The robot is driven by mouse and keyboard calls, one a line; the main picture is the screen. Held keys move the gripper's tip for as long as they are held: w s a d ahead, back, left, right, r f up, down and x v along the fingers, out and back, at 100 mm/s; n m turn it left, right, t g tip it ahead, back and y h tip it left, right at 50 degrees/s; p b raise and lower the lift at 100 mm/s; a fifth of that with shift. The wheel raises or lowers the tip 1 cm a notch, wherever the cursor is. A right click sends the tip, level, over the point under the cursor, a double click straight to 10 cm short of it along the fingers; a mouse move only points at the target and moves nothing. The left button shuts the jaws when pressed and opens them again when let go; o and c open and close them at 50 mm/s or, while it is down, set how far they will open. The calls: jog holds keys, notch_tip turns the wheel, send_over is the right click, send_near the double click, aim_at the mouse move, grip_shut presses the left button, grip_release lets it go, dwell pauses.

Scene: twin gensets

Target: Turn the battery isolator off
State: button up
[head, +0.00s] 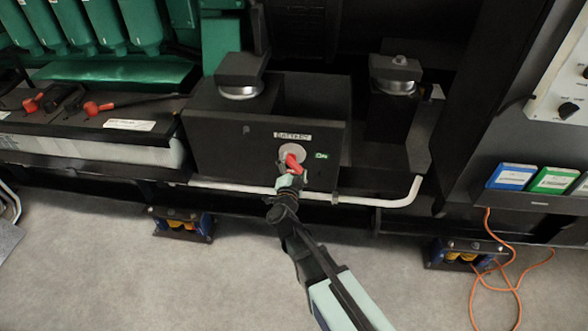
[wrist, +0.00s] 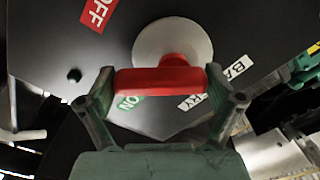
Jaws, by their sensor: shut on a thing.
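The battery isolator has a red handle (head: 294,162) on a pale round disc (head: 292,152), on the front of a black box (head: 225,127) under a BATTERY label (head: 293,135). A green ON label (head: 321,155) is right of the disc. My gripper (head: 289,178) reaches the handle from below. In the wrist view, my gripper (wrist: 160,78) is shut on the red handle (wrist: 165,82), one finger at each end. The disc (wrist: 172,45) shows behind it. The red OFF label (wrist: 98,14) is at upper left; the green ON label (wrist: 126,102) is partly hidden below the handle.
A white pipe (head: 350,199) runs just below the box. Batteries with red terminal caps (head: 92,108) stand at left. At right are a dark cabinet with blue and green folders (head: 511,177) and an orange cable (head: 489,245) on the floor. The grey floor in front is mostly clear.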

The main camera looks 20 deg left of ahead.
jog(key=m+b, duration=0.2)
jog(key=m, duration=0.1)
jog(key=m+b, duration=0.1)
jog(key=m, duration=0.1)
jog(key=shift+a+f, duration=0.25)
jog(key=shift+a, duration=0.05)
jog(key=shift+a+m+b, duration=0.15)
jog(key=shift+m+b, duration=0.85)
jog(key=shift+m, duration=0.4)
jog(key=shift+r, duration=0.1)
jog(key=o, duration=0.8)
jog(key=shift+s, duration=0.15)
jog(key=s, duration=0.4)
jog(key=s+d, duration=0.1)
jog(key=s, duration=0.2)
jog(key=s+d, duration=0.1)
jog(key=s, duration=0.3)
jog(key=shift+s+d, duration=0.1)
jog(key=shift+s, duration=0.25)
